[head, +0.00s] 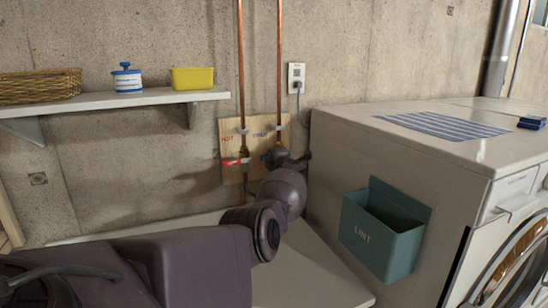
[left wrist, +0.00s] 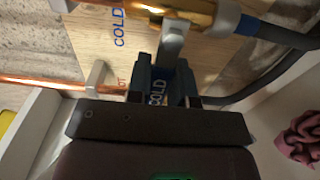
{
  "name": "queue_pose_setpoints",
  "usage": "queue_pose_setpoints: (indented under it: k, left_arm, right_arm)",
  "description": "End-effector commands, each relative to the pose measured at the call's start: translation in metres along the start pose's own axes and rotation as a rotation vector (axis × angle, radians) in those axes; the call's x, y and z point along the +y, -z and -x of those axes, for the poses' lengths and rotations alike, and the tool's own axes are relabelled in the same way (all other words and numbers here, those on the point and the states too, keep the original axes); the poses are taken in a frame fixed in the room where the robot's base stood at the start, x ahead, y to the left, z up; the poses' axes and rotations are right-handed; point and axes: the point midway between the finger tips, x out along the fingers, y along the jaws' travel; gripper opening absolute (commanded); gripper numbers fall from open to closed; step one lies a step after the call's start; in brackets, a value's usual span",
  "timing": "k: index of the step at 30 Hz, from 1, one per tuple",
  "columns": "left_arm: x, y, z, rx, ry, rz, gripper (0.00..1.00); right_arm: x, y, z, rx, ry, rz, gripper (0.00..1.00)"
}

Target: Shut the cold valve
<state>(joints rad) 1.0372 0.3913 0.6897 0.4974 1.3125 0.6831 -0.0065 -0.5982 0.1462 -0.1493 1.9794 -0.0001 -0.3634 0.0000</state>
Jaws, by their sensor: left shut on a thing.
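A wooden board (head: 231,133) on the wall carries two copper pipes and the HOT and COLD labels. The cold valve's brass body (left wrist: 205,14) shows at the top of the left wrist view. Its metal lever (left wrist: 173,40) runs to a blue grip marked COLD (left wrist: 157,90) and appears crosswise to the pipe there. My left gripper (head: 275,156) is at the cold valve; its fingers (left wrist: 163,88) are shut on the blue grip, one on each side. The hot valve's red handle (head: 235,162) points sideways, left of my gripper. My right gripper is not in view.
A washer (head: 400,150) with a teal lint bin (head: 384,230) stands close on the right. A shelf (head: 130,99) holds a basket, a jar and a yellow tub at left. A pink crumpled cloth (left wrist: 300,136) lies at right in the left wrist view.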

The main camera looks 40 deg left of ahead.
Motion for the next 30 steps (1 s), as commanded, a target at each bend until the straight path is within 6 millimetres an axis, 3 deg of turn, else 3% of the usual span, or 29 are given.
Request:
queue_pose_setpoints:
  k: [15,16,20,30]
  left_arm:
    - [0.0011,-0.0003,-0.0006,-0.002,-0.001,-0.022,0.00]
    - [0.0011,-0.0003,-0.0006,-0.002,-0.002,-0.022,0.24]
    - [0.0012,-0.0001,-0.0007,-0.002,-0.001,-0.021,0.44]
    - [0.0011,0.0000,-0.0006,-0.001,-0.001,-0.019,0.47]
  right_arm:
    - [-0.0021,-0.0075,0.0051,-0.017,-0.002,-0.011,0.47]
    - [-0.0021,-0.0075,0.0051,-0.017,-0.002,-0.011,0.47]
    - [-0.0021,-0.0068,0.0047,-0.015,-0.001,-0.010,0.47]
    - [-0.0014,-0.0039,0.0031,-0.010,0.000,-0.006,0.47]
